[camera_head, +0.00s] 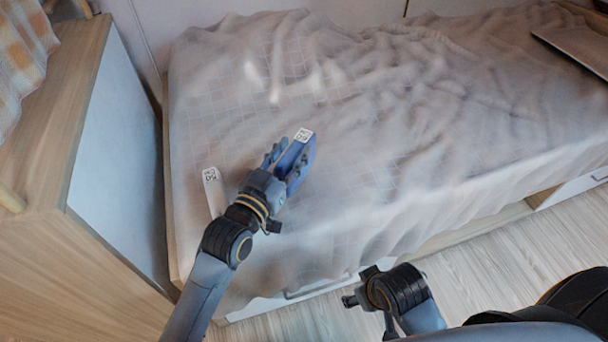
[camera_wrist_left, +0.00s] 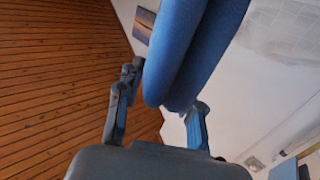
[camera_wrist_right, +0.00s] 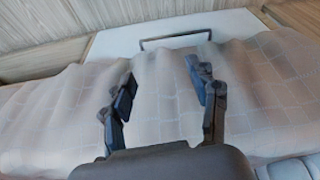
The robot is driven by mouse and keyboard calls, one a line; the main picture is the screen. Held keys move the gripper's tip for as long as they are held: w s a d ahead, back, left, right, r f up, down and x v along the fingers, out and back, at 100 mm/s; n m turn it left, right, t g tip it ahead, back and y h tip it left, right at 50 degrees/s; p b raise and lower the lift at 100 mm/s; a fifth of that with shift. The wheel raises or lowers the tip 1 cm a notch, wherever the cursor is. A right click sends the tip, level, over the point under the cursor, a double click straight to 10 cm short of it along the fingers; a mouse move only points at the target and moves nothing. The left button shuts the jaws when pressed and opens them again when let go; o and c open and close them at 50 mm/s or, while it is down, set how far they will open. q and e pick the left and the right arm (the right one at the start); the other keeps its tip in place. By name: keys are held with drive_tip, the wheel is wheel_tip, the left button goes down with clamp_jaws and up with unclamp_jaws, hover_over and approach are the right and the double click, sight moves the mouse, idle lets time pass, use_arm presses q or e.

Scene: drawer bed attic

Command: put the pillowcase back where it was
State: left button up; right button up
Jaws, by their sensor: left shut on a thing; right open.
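A folded blue cloth (camera_head: 298,155), which looks like the pillowcase, is held above the near left part of the bed (camera_head: 370,130). A white square tag shows at its far end. My left gripper (camera_head: 284,168) is shut on it. In the left wrist view the blue cloth (camera_wrist_left: 185,50) rises between the fingers of the left gripper (camera_wrist_left: 164,95). My right gripper (camera_wrist_right: 162,92) is open and empty in the right wrist view, with the draped bed cover behind its fingers. In the head view its fingers are hidden.
A pale tagged strip (camera_head: 212,190) lies left of my left arm. A wooden cabinet (camera_head: 85,200) stands left of the bed. A white drawer front with a dark handle (camera_wrist_right: 175,38) shows under the cover's edge. A dark flat object (camera_head: 575,50) lies far right. The floor (camera_head: 500,255) is clear.

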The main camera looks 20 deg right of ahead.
use_arm(q)
drive_tip(key=shift+s+d+f+b, duration=0.1)
drive_tip(key=shift+d+f+b, duration=0.3)
drive_tip(key=shift+f, duration=0.65)
drive_tip(key=shift+s+d+f+b, duration=0.1)
drive_tip(key=shift+d+f+b, duration=0.25)
drive_tip(key=shift+f, duration=0.65)
drive_tip(key=shift+d+f+b, duration=0.2)
drive_tip(key=shift+d+f, duration=0.35)
drive_tip(key=shift+f, duration=0.5)
use_arm(e)
drive_tip(key=shift+v, duration=1.6)
use_arm(q)
drive_tip(key=shift+f, duration=0.1)
use_arm(e)
drive_tip(key=shift+s+f, duration=0.1)
drive_tip(key=shift+s, duration=0.05)
use_arm(q)
drive_tip(key=o, duration=1.2)
drive_tip(key=shift+o, duration=0.2)
drive_tip(key=p+v, duration=0.1)
drive_tip(key=v, duration=0.6)
drive_tip(key=p+v, duration=0.1)
drive_tip(key=v, duration=0.4)
use_arm(e)
drive_tip(key=shift+w+x, duration=0.25)
drive_tip(key=shift+x, duration=0.85)
